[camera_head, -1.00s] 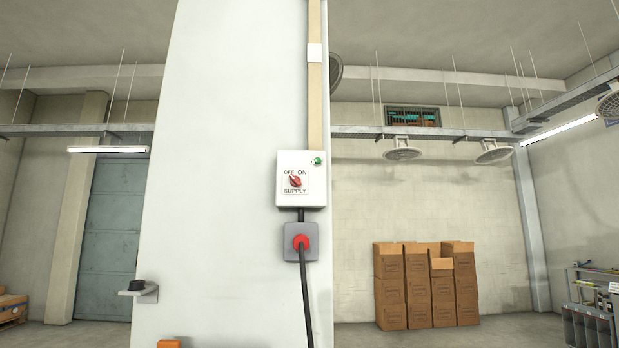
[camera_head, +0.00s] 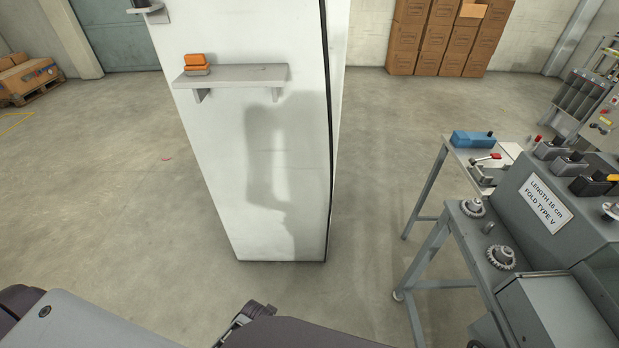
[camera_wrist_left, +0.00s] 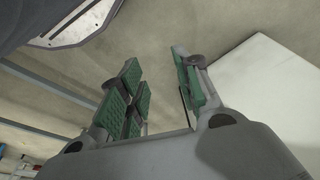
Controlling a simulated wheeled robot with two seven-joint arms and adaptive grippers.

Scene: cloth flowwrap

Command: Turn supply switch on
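The supply switch is out of view in both current frames. The white pillar (camera_head: 225,130) that carried it stands in the middle of the head view, with only its lower part showing. A black cable (camera_head: 328,110) runs down its right edge. In the left wrist view my left gripper (camera_wrist_left: 160,88) has its green-padded fingers apart with nothing between them. A pale flat surface, probably the pillar (camera_wrist_left: 265,90), is to their right, apart from them. My right gripper cannot be made out.
A small shelf (camera_head: 240,75) with an orange item (camera_head: 200,62) sticks out from the pillar. At right stand a grey machine (camera_head: 560,240) with a sign and a side table (camera_head: 450,150) with tools. Cardboard boxes (camera_head: 440,40) are at the back.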

